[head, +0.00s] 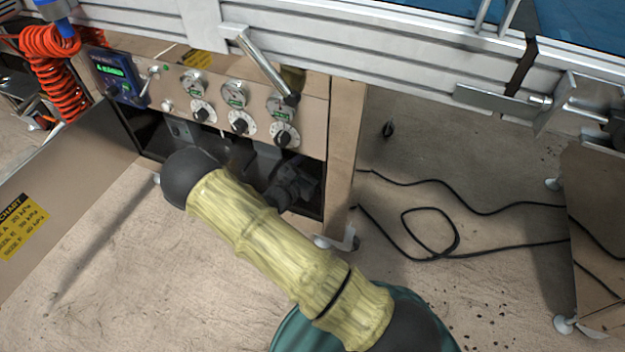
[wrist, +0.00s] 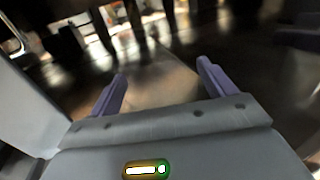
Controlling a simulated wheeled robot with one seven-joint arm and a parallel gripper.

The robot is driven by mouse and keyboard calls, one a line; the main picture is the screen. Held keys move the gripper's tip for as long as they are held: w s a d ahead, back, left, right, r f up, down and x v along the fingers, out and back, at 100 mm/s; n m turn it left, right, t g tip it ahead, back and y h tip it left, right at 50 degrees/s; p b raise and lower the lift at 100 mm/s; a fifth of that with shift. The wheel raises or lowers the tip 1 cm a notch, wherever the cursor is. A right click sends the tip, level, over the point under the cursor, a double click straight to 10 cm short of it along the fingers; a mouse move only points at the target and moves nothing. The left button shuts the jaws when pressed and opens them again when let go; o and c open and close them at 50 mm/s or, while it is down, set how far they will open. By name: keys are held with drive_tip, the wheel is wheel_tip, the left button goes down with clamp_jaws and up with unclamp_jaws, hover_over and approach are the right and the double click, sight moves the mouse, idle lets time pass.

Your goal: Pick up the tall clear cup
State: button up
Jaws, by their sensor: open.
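The tall clear cup does not show in either view. My gripper (wrist: 161,80) is in the wrist view, with its two purple fingers spread apart. It is open, and nothing shows between the fingers but blurred brown floor. In the head view my arm, in a yellow sleeve, crosses the lower middle in front of the machine, and the gripper itself cannot be made out there.
A tan control panel (head: 215,92) with gauges and knobs stands at upper left, over a dark open compartment. A metal rail (head: 390,62) runs across the top. A red coiled hose (head: 55,75) hangs at left. A black cable (head: 480,210) lies on the floor at right.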

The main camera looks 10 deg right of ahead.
drive_tip(key=shift+d, duration=0.2)
drive_tip(key=shift+c, duration=0.9)
drive_tip(key=c, duration=1)
drive_tip(key=shift+a+r+p, duration=0.1)
drive_tip(key=shift+r+p, duration=0.75)
drive_tip(key=p+v, duration=0.3)
drive_tip(key=v, duration=0.3)
drive_tip(key=r+p+v, duration=0.1)
drive_tip(key=p+v, duration=0.3)
drive_tip(key=v, duration=0.2)
drive_tip(key=r+p+v, duration=0.1)
drive_tip(key=p+v, duration=0.2)
drive_tip(key=v, duration=0.3)
